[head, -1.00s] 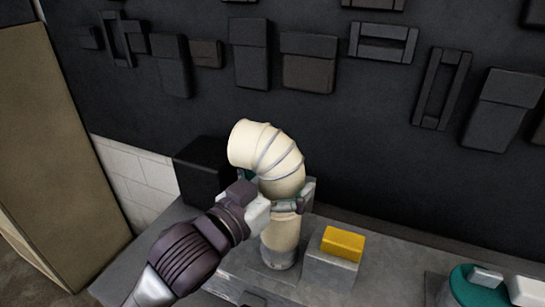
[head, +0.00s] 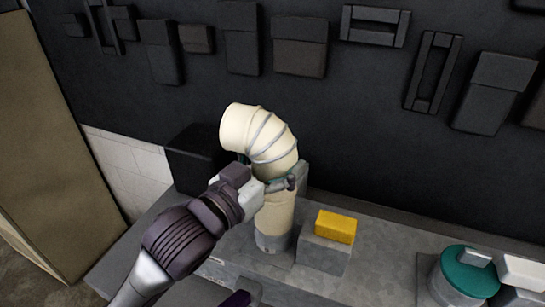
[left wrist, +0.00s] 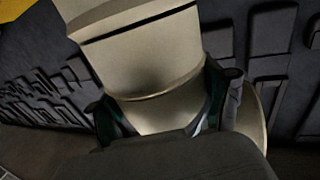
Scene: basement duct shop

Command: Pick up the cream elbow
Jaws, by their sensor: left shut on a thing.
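The cream elbow (head: 258,138) is a large ribbed pipe bend in the middle of the head view, upright, with its open end turned to the upper left. My left gripper (head: 277,184) comes in from the lower left and is shut around the elbow's straight lower part. In the left wrist view the cream elbow (left wrist: 160,70) fills the middle, between the dark green finger pads of my left gripper (left wrist: 160,112). A grey band shows at the elbow's foot; I cannot tell whether it is clear of the bench.
A yellow block (head: 336,227) rests on a grey block (head: 323,253) just right of the elbow. A black box (head: 196,158) stands behind, to the left. A teal-topped round thing (head: 466,276) is at the right. The grey bench (head: 385,250) is bare between them.

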